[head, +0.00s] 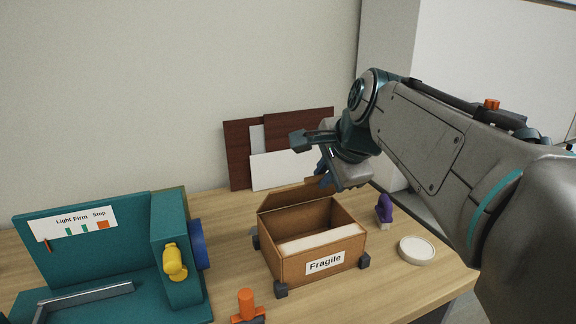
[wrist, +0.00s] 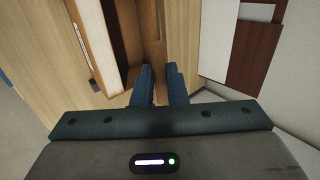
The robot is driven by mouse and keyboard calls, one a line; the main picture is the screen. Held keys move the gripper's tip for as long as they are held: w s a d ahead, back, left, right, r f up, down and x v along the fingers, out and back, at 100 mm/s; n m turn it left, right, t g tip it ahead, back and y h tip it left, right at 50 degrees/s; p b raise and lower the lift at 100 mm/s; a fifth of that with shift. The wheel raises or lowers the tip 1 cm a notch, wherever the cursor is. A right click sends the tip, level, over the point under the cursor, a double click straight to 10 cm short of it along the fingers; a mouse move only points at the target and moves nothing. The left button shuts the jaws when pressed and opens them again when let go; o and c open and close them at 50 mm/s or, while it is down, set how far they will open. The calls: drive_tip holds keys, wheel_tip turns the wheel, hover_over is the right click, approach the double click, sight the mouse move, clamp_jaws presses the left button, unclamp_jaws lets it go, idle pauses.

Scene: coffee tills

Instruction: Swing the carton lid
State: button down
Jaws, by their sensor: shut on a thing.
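The brown cardboard carton (head: 290,268) stands on the wooden table, with a "Fragile" label (head: 325,263) on its front. Its top is open and a pale panel shows inside. The lid (head: 285,198) stands raised along the carton's back edge, tilted up. My gripper (head: 323,178) is at the lid's upper right end, its blue fingers closed on it. In the wrist view the two fingers (wrist: 161,75) are a small gap apart, with the lid's edge (wrist: 153,45) between them; the carton (wrist: 98,45) is to their left. My gripper hides part of the contact.
Dark grey blocks (head: 281,290) sit at the carton's corners. A purple object (head: 384,209) and a round white lid-like disc (head: 417,249) are to its right. A teal machine with a yellow knob (head: 174,262) stands left. An orange-topped piece (head: 246,304) is in front. Boards (head: 238,155) lean behind.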

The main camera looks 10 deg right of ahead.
drive_tip(key=shift+s+f, duration=0.1)
drive_tip(key=shift+s, duration=0.05)
drive_tip(key=shift+f, duration=0.1)
drive_tip(key=s+f+b, duration=0.2)
drive_tip(key=f+b, duration=0.1)
drive_tip(key=shift+s+d, duration=0.35)
drive_tip(key=shift+s, duration=0.05)
drive_tip(key=c, duration=1.4)
unclamp_jaws()
drive_tip(key=shift+o, duration=0.2)
